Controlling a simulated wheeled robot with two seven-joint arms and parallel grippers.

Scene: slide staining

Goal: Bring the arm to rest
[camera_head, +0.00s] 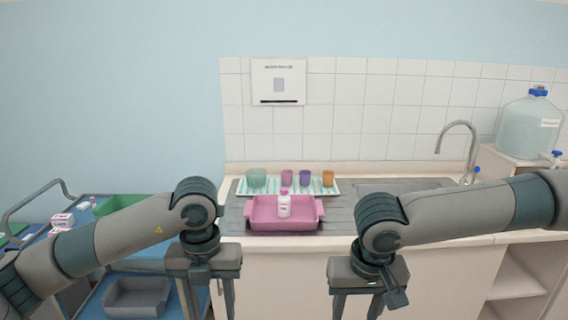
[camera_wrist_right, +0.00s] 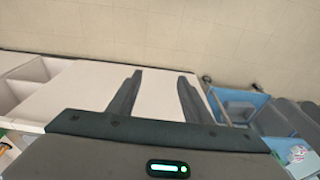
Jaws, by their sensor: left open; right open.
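My left gripper (camera_head: 209,305) points down in front of the counter, at the lower left of the head view. It is open and empty as far as it shows; its fingertips are cut off by the frame's lower edge. My right gripper (camera_head: 357,306) hangs the same way in front of the cabinet, right of the middle. In the right wrist view its two fingers (camera_wrist_right: 160,78) stand apart with nothing between them. Both arms are bent at the wrist and clear of the counter items.
A pink tray (camera_head: 260,226) with a white bottle (camera_head: 284,206) stands on the counter (camera_head: 440,240). Behind it, several coloured cups sit on a striped mat (camera_head: 246,193). A tap (camera_head: 456,124) and water jug (camera_head: 530,125) are at right. A blue cart (camera_head: 90,308) is at left.

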